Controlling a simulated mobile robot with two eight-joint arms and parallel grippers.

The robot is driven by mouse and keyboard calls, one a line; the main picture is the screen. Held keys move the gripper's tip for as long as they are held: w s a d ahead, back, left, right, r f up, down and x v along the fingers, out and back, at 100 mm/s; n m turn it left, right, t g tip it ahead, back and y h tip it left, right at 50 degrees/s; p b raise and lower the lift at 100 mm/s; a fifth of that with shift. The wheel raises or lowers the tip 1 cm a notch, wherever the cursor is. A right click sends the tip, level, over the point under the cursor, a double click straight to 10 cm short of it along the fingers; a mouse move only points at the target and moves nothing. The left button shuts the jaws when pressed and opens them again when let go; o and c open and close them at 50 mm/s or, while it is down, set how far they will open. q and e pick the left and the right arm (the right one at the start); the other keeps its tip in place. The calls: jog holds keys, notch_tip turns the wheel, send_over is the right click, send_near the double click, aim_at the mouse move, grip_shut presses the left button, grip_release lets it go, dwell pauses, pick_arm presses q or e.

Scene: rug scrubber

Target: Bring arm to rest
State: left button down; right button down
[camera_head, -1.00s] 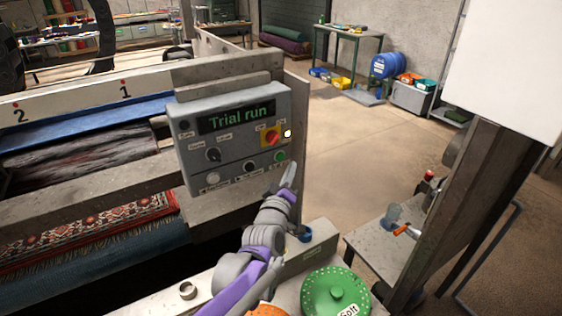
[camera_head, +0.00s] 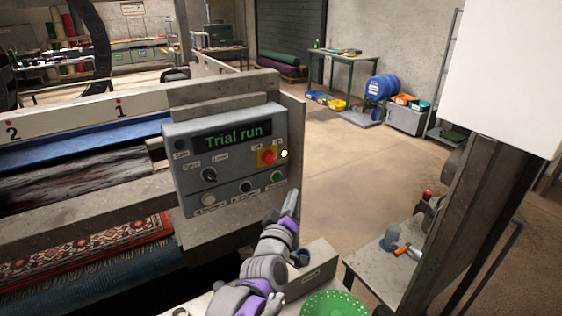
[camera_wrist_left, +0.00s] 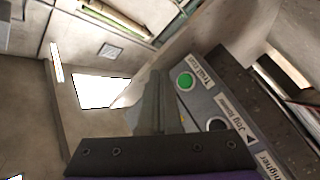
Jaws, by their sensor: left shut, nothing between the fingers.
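My left gripper (camera_head: 290,203) is shut and empty. In the head view it points up just below and right of the control panel (camera_head: 222,160), and I cannot tell whether it touches anything. The panel's display reads "Trial run". A green button (camera_head: 277,177) sits at its lower right, with a red knob on yellow (camera_head: 267,156) above it. In the left wrist view the shut fingers (camera_wrist_left: 157,100) stand beside the green button (camera_wrist_left: 185,81), labelled "Trial". My right gripper is not in view.
A side table (camera_head: 385,262) with a small jar and an orange-handled tool stands at the right, beside a dark post (camera_head: 450,210). A patterned rug (camera_head: 90,250) lies in the machine at left. Open floor (camera_head: 350,150) lies behind.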

pick_arm(q)
jog(key=s+a+f+m+g+y, duration=0.1)
jog(key=s+a+f+g, duration=0.3)
jog(key=s, duration=0.7)
jog(key=s+a+f+m+g+y, duration=0.1)
jog(key=s+a+f+m+g, duration=0.2)
jog(key=s+a+f, duration=0.4)
jog(key=s+a+f+m+g+y, duration=0.1)
jog(key=s+a+f+m+g, duration=0.2)
jog(key=s+f, duration=0.7)
jog(key=s+a+g, duration=0.2)
jog(key=s+a, duration=0.1)
jog(key=s, duration=0.2)
jog(key=shift+a+f+g+y, duration=0.25)
jog(key=shift+a+g+y, duration=0.05)
jog(key=shift+g+y, duration=0.1)
jog(key=shift+w, duration=0.1)
dwell(2.1)
